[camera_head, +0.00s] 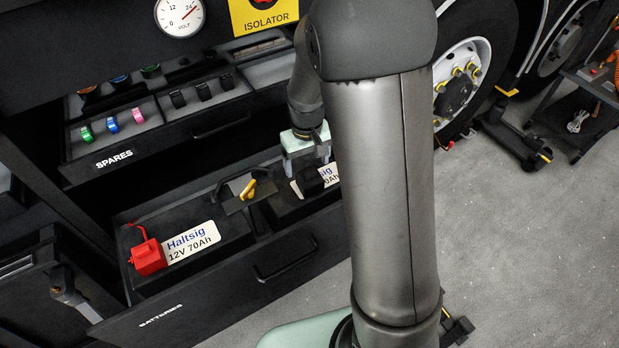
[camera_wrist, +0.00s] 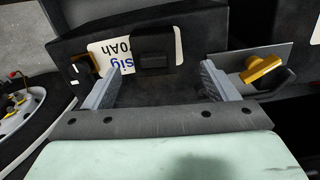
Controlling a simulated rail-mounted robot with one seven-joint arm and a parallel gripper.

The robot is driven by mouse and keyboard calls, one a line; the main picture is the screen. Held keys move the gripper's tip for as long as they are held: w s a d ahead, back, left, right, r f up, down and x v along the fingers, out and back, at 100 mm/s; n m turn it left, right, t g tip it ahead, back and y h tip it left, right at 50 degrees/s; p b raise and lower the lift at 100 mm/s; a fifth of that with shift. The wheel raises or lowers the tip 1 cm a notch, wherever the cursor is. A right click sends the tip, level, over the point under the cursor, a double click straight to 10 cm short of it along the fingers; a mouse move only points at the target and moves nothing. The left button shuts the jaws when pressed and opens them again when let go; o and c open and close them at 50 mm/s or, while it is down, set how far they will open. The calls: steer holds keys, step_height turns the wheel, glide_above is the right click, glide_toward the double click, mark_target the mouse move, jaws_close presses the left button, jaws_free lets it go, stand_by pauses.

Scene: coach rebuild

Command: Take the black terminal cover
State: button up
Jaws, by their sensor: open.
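The black terminal cover (camera_head: 312,178) is a small dark block on the right-hand battery, beside its white label, in the open lower drawer. In the wrist view the black cover (camera_wrist: 153,48) lies ahead of and between my two grey fingers, in front of the label. My gripper (camera_head: 309,163) is just above the cover in the head view, pointing down. In the wrist view my gripper (camera_wrist: 161,70) is open, with nothing between its fingers. The fingers show no clear contact with the cover, and the exact gap is hard to judge.
A yellow switch handle (camera_head: 249,189) stands left of the cover; it also shows in the wrist view (camera_wrist: 261,69). A red terminal cover (camera_head: 149,257) sits on the left battery. The spares drawer (camera_head: 195,137) is open above.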

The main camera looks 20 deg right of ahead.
mark_target(310, 172)
steer(key=f, duration=0.7)
steer(key=shift+w+d+f+p, duration=0.15)
steer(key=shift+d+f+p, duration=0.05)
steer(key=shift+d+p, duration=0.2)
steer(key=c, duration=1.1)
